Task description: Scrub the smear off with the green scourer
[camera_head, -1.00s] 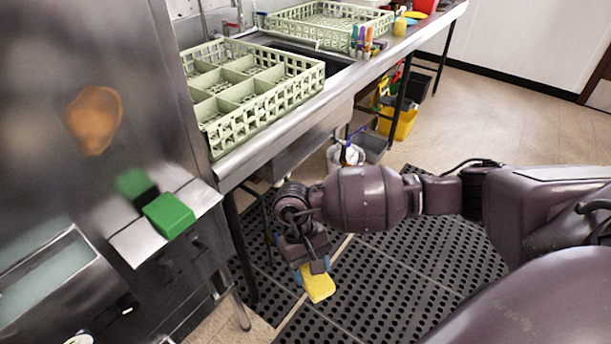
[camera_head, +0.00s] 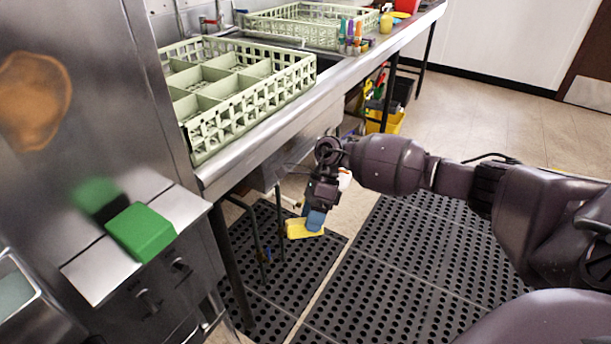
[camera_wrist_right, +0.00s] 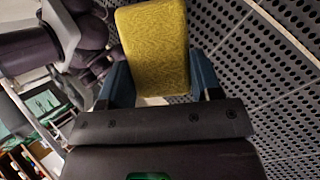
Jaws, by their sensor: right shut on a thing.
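A brown-orange smear (camera_head: 34,100) is on the upright steel panel at the left of the head view. The green scourer (camera_head: 141,231) lies on a small steel ledge (camera_head: 97,276) below the smear, its reflection showing in the panel. My right gripper (camera_head: 314,222) is shut on a yellow sponge (camera_head: 301,229) and holds it above the dark floor mat, to the right of the ledge and apart from it. In the right wrist view the yellow sponge (camera_wrist_right: 153,45) sits between the blue fingertips. My left gripper is not in view.
A steel counter (camera_head: 262,124) carries a pale green divided rack (camera_head: 247,112) and a second rack (camera_head: 310,27) behind it. Coloured bottles (camera_head: 351,36) stand at its edge. Table legs stand close behind my right gripper. Perforated mats (camera_head: 400,262) cover the floor.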

